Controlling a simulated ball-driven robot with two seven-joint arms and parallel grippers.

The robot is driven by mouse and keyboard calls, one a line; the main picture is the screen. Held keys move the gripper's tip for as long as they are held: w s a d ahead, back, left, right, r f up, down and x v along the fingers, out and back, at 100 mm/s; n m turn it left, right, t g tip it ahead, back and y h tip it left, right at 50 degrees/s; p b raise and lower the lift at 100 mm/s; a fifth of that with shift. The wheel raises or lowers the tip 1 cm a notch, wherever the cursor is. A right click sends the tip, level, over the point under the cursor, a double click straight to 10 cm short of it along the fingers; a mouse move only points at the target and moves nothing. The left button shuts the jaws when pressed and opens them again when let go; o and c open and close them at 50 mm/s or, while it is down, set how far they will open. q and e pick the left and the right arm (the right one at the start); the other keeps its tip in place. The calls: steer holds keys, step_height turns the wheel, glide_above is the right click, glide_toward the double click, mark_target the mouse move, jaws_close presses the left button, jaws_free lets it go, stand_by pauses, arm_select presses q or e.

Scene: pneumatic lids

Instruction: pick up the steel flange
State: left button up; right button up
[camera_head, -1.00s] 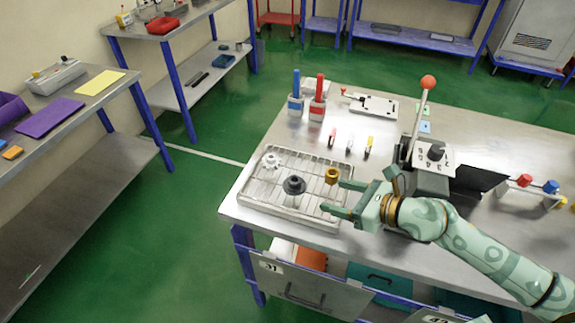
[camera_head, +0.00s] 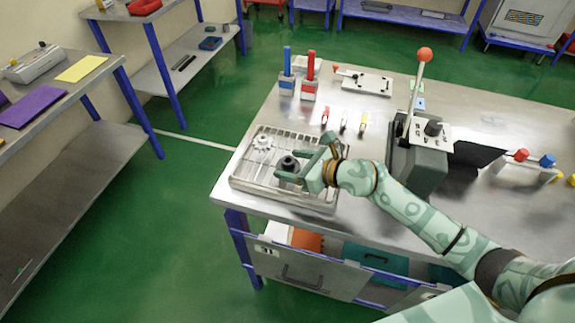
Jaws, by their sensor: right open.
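A dark grey flanged part (camera_head: 289,163), which looks like the steel flange, stands upright on the wire tray (camera_head: 240,184) near the table's left end. A paler, whitish flanged part (camera_head: 262,142) stands behind it to the left. My right gripper (camera_head: 287,164) is open and reaches in from the right. Its two fingers lie on either side of the dark flange in the picture; whether they touch it, I cannot tell. The brass-coloured part on the tray is hidden behind my gripper. My left gripper is not in view.
A grey lever press (camera_head: 420,160) with a red knob stands right of the tray, close to my right arm. Blue (camera_head: 287,80) and red (camera_head: 309,83) handled tools stand in holders behind the tray. Small coloured pieces lie between. The table's front edge is near the tray.

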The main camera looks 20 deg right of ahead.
steer(key=shift+s, duration=0.1)
steer(key=c, duration=0.9)
steer(key=shift+r, duration=0.1)
steer(key=shift+c, duration=0.2)
